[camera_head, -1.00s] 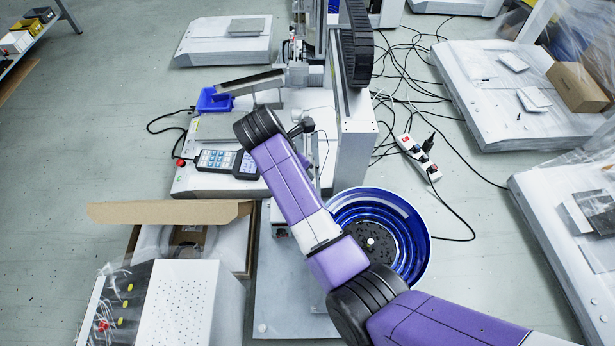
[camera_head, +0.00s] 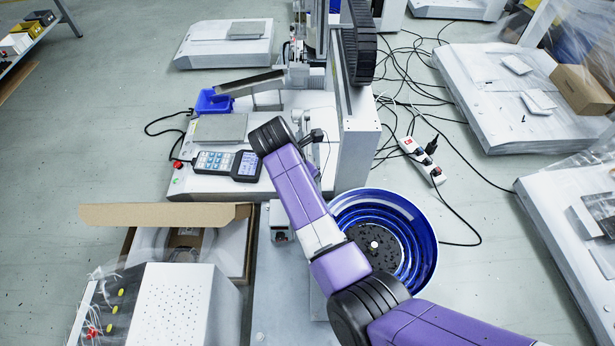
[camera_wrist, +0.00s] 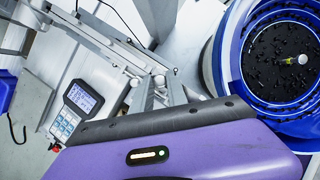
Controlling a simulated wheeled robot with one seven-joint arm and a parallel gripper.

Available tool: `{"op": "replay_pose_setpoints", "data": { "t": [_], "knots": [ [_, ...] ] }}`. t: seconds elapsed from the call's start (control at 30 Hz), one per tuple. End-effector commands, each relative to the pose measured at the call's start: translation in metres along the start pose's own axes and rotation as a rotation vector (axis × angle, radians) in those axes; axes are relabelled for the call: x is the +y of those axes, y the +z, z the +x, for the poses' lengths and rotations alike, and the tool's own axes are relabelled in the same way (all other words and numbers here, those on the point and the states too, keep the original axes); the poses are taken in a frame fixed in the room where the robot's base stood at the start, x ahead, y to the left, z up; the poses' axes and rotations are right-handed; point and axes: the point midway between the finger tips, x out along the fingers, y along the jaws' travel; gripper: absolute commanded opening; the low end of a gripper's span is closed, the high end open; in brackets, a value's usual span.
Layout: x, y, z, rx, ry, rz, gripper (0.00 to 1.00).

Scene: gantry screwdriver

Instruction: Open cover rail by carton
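An open cardboard carton (camera_head: 150,214) with a long raised flap stands at the left, holding pale wrapped contents. Another, closed brown carton (camera_head: 582,88) lies on a white machine plate at the right. I cannot tell which part is the cover rail. My arm reaches from the lower right to the gantry machine (camera_head: 357,150), and its dark end lies over the machine's base, near the handheld controller. The wrist view shows a purple casing, the controller (camera_wrist: 76,108) and the round blue feeder (camera_wrist: 226,60).
The blue bowl feeder (camera_head: 428,235) stands close beside my arm. A blue bin (camera_head: 213,101) and the controller (camera_head: 228,163) are left of my arm's end. A perforated white box (camera_head: 185,305) is at lower left. Cables and a power strip (camera_head: 420,160) lie on the floor right of the gantry.

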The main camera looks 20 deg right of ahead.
Motion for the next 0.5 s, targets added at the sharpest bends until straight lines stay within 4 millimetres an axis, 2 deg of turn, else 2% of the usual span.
{"op": "replay_pose_setpoints", "data": {
  "t": [0.5],
  "knots": [
    [-0.0029,0.0042,-0.0045,0.031,0.026,0.013,0.00]
  ]
}}
